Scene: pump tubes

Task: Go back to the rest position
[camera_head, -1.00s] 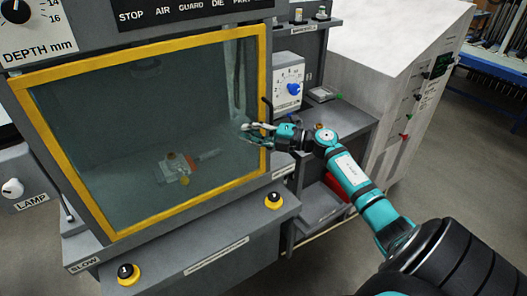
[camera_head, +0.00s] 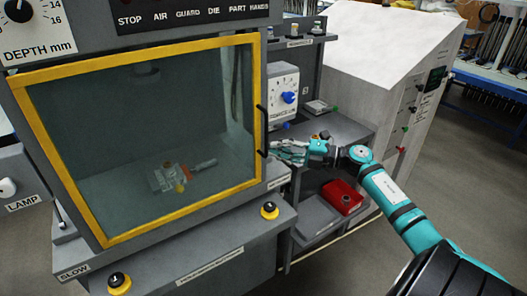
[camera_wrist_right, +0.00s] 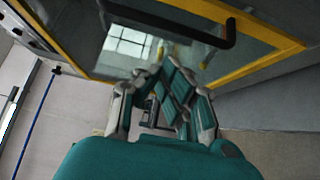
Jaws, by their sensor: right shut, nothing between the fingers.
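My right gripper (camera_head: 278,150) is just right of the yellow-framed guard window (camera_head: 262,100) of the machine, near its black handle (camera_head: 259,131). In the right wrist view the fingers (camera_wrist_right: 160,80) are shut with nothing between them. The black handle (camera_wrist_right: 180,22) and the yellow frame (camera_wrist_right: 265,58) lie beyond the fingertips there. Whether the fingers touch the handle cannot be told. The window is closed, and a small metal fixture (camera_head: 170,179) with a yellow-orange part shows behind the glass. My left gripper is not in view.
A grey side cabinet (camera_head: 345,128) with a red box (camera_head: 342,196) on its lower shelf stands beside my right arm. Two yellow-ringed buttons (camera_head: 269,210) (camera_head: 119,281) sit on the machine's front ledge. A large white control cabinet (camera_head: 385,60) stands behind. The floor at the right is open.

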